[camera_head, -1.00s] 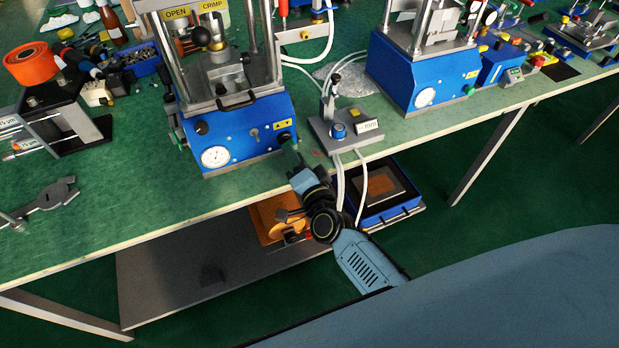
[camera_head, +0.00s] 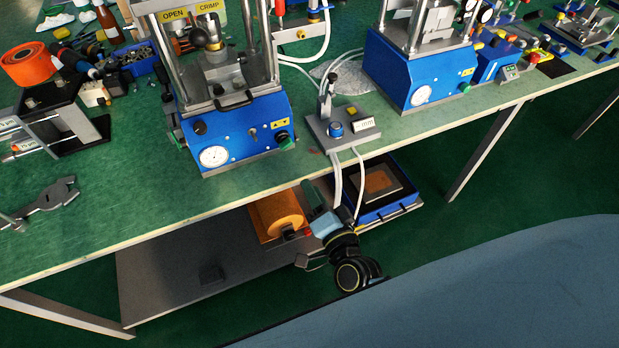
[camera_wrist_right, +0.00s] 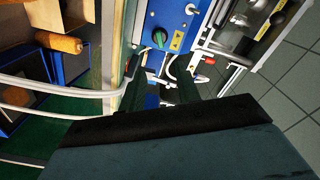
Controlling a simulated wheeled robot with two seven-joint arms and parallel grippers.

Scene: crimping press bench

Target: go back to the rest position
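My right gripper (camera_head: 315,205) is in front of the bench edge, below the tabletop, beside the white hoses in the head view. In the right wrist view, its two dark fingers (camera_wrist_right: 203,83) point toward the press and stand apart with nothing between them. The blue crimping press (camera_head: 240,145) stands on the bench up and left of the gripper, clear of it. Its green knob (camera_wrist_right: 158,38) also shows in the right wrist view. My left gripper is not in view.
The green bench top (camera_head: 130,200) has a front edge close to my right arm. White hoses (camera_head: 337,180) hang from a small control box (camera_head: 343,131). Below are an orange roll (camera_head: 277,214) and a blue tray (camera_head: 378,213).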

